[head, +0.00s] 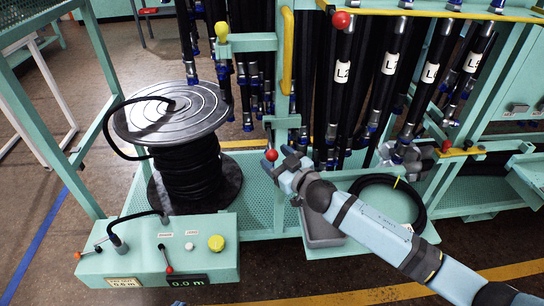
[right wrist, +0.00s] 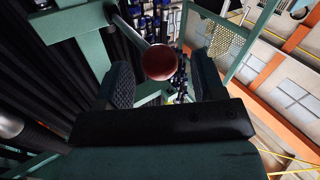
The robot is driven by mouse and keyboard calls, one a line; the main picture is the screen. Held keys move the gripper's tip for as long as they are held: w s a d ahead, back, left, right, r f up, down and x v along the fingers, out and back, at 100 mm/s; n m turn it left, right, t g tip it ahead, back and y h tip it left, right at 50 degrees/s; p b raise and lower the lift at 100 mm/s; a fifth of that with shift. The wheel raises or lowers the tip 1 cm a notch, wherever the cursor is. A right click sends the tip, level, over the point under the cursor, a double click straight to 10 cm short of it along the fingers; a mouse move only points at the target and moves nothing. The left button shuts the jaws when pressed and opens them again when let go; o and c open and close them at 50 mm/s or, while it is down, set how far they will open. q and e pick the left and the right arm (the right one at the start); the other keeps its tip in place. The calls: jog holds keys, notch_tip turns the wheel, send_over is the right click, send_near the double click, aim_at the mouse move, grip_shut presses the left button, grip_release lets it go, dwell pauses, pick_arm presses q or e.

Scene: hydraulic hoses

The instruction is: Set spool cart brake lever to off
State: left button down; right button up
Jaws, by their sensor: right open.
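A lever with a red ball knob (head: 271,155) stands at the right side of the spool cart (head: 258,185), by a green post. My right gripper (head: 278,161) is open, with its fingertips at this knob. In the right wrist view the round knob (right wrist: 160,62) and its pale rod show between the two spread fingers (right wrist: 162,80); I see no finger closed on it. The black hose spool (head: 187,165) stands upright on the cart to the left. I cannot read any brake marking on the lever. My left gripper is not in view.
A control box (head: 160,255) with a red-tipped lever (head: 168,266), a yellow knob (head: 216,243) and displays is at front left. Labelled hoses (head: 343,72) hang behind. A grey bin (head: 320,232) and a coiled black hose (head: 385,190) lie near my right arm.

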jog(key=shift+x, duration=1.1)
